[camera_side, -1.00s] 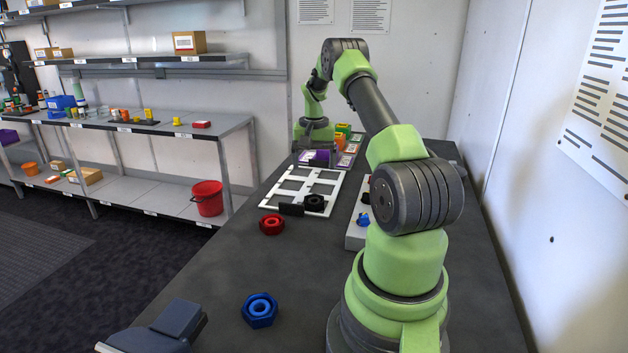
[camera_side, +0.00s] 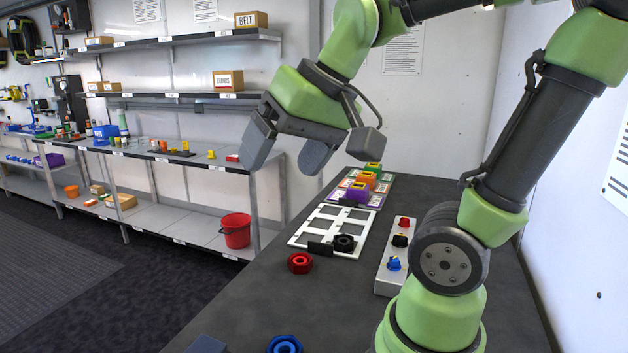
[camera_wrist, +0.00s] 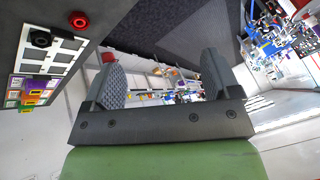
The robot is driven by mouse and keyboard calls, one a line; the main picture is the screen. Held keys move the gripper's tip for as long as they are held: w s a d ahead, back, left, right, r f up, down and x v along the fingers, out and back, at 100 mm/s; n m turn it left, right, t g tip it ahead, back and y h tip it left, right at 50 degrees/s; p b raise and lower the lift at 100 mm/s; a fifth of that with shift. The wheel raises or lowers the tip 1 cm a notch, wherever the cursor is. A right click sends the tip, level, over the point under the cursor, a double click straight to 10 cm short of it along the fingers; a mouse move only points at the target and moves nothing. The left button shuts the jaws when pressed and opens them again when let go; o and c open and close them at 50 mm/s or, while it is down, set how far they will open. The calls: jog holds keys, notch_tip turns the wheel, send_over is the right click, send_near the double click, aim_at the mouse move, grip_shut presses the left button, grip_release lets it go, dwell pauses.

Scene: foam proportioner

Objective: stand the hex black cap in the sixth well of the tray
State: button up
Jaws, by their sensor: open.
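The hex black cap (camera_side: 344,243) is ring-shaped on top and sits at the near right corner of the white tray (camera_side: 300,238). I cannot tell how deep it sits in the well there. The cap also shows at upper left in the wrist view (camera_wrist: 40,38), on the tray (camera_wrist: 66,45). My gripper (camera_side: 287,160) is open and empty, raised well above and to the left of the tray. Its spread fingers also show in the wrist view (camera_wrist: 160,75), with nothing between them.
A red hex cap (camera_side: 300,263) and a blue hex cap (camera_side: 285,345) stand on the dark table. A grey box with knobs (camera_side: 386,276) is right of the tray. Coloured blocks (camera_side: 365,188) stand behind it. A shelf and red bucket (camera_side: 236,231) are left, off the table.

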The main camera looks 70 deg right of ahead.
jog(key=s+a+f+n+t+y, duration=0.1)
jog(key=s+a, duration=0.2)
jog(key=s, duration=0.2)
jog(key=shift+a+f+n, duration=0.25)
jog(key=shift+a+n, duration=0.15)
jog(key=shift+s, duration=0.1)
dwell(0.7)
